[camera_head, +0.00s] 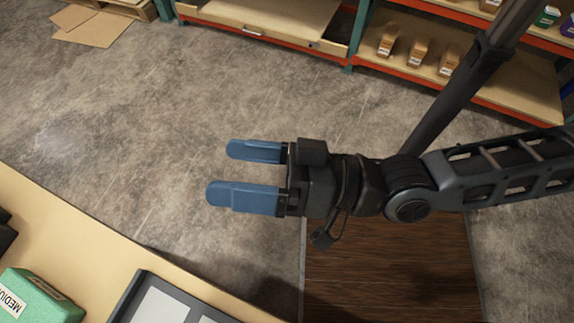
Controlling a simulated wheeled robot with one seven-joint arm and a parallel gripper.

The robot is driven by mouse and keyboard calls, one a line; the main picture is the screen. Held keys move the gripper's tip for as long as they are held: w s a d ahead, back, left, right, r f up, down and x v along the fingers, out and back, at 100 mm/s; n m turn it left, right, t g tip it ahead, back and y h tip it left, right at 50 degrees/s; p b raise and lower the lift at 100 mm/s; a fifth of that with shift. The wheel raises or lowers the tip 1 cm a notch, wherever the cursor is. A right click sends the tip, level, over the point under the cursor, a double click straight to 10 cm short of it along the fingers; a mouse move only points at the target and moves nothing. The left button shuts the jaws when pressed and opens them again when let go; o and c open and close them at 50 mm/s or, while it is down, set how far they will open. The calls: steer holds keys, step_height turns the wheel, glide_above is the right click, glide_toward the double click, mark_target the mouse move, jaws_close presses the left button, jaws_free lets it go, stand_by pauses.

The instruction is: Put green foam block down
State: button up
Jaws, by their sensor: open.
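The green foam block (40,298) lies on the light wooden table (75,232) at the lower left, partly cut off by the frame's bottom edge. It is speckled green with a white label reading "MEDIU...". My gripper (236,174) has two blue fingers spread apart, with nothing between them. It points left, above the grey floor beyond the table's edge. It is up and to the right of the block, well apart from it.
A dark-framed tray with light panels (165,303) is on the table right of the block. A black object (5,235) shows at the left edge. Orange and green shelving (350,57) with small boxes stands at the back.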

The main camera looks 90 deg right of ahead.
steer(key=s+d+f+n+g, duration=0.1)
steer(key=s+f+n+g, duration=0.3)
steer(key=s+n, duration=0.2)
steer(key=shift+s+d+n, duration=0.35)
steer(key=shift+n, duration=0.15)
